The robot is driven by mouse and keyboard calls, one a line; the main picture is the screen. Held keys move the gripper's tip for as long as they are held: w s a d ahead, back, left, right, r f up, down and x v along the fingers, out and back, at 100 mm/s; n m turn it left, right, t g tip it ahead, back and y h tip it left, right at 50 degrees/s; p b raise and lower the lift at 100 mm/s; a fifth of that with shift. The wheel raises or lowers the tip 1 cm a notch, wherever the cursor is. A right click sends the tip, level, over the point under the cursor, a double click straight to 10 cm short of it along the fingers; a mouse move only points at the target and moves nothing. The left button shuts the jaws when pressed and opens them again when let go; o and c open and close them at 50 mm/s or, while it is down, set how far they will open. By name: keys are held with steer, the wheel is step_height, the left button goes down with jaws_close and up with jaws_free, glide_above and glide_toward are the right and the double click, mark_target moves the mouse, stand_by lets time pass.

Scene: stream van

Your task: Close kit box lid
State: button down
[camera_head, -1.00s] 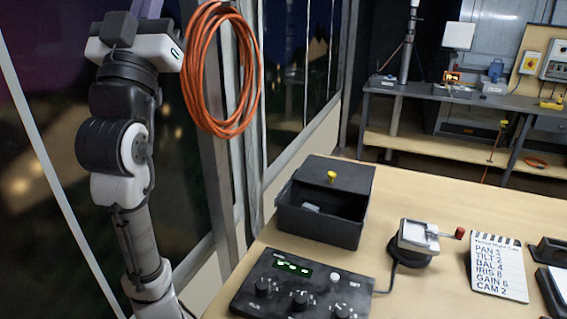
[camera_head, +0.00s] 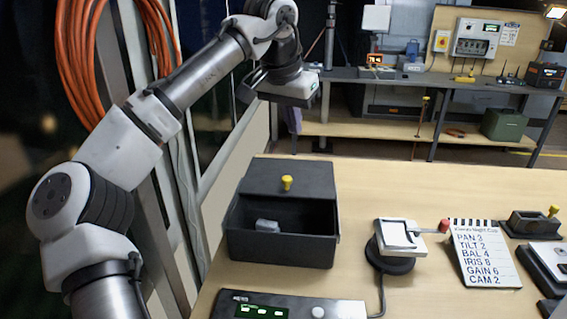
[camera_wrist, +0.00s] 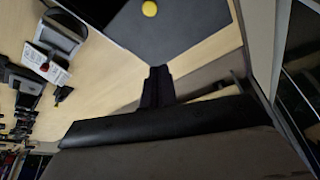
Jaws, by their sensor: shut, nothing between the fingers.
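The kit box (camera_head: 265,248) is a black box on the table, in the middle of the head view. Its flat dark lid (camera_head: 310,176) with a yellow knob (camera_head: 287,183) covers the back part; the front part is open and a small grey thing (camera_head: 267,226) lies inside. The lid (camera_wrist: 190,28) and its yellow knob (camera_wrist: 149,8) show at the top of the wrist view. My gripper (camera_wrist: 157,70) is shut and empty, with its tips by the lid's edge in that picture; the gap between them is unclear. In the head view my wrist is above and behind the box.
A control panel (camera_head: 285,306) stands in front of the box. A device with a red-knobbed lever (camera_head: 400,238) and a white cue card (camera_head: 484,255) stand to the right. Window frames and an orange cable coil (camera_head: 160,45) are at the left.

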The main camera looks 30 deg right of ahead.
glide_above(296, 181)
steer(key=d, duration=0.2)
steer(key=f, duration=0.6)
steer(key=w+f, duration=0.1)
steer(key=f, duration=0.2)
steer(key=shift+a+p, duration=0.15)
steer(key=shift+p, duration=0.2)
steer(key=a, duration=0.1)
steer(key=s+a, duration=0.1)
steer(key=shift+s+a+f, duration=0.15)
steer(key=shift+a+f, duration=0.1)
steer(key=shift+a, duration=0.15)
steer(key=shift+s+a+f, duration=0.2)
steer(key=shift+s+a, duration=0.05)
steer(key=shift+a, duration=0.1)
steer(key=s+a, duration=0.6)
steer(key=s, duration=0.3)
steer(key=shift+a+p, duration=0.3)
steer(key=shift+a, duration=0.05)
steer(key=v, duration=1.4)
